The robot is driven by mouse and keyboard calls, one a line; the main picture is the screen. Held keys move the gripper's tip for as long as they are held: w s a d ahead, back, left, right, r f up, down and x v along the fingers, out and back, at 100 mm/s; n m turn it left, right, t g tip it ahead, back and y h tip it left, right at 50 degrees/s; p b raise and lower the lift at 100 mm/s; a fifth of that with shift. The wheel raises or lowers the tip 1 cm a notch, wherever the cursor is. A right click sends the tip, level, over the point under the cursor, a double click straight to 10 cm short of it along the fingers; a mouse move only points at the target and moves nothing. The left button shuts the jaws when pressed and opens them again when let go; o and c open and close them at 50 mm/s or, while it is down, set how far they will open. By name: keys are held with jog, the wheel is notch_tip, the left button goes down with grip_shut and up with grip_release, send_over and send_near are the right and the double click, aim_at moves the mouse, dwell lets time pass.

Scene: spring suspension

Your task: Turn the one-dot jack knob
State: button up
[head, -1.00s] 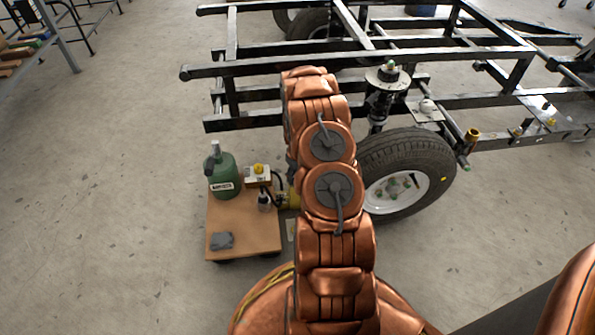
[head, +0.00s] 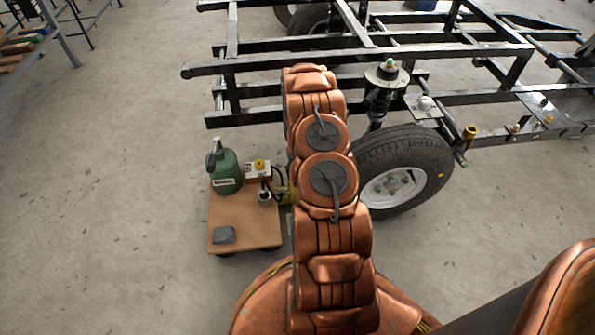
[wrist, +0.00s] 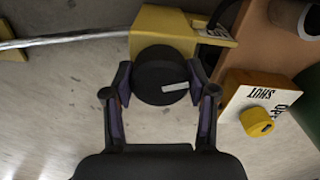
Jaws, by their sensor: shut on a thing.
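In the wrist view a round black knob (wrist: 155,73) with a white bar mark sits on the front of a yellow jack body (wrist: 160,28). The bar points to the right. My gripper (wrist: 160,84) has one finger on each side of the knob and is shut on it. A label on the right end of the jack is partly covered, and I cannot make out any dots. In the head view only a bit of yellow (head: 293,192) shows beside my arm, which hides the knob and my gripper.
A tyre (head: 432,148) and black chassis (head: 300,66) stand beyond.

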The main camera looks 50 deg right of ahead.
jog(key=o, duration=1.2)
jog(key=shift+c, duration=0.2)
notch_tip(320, 180, up, 12)
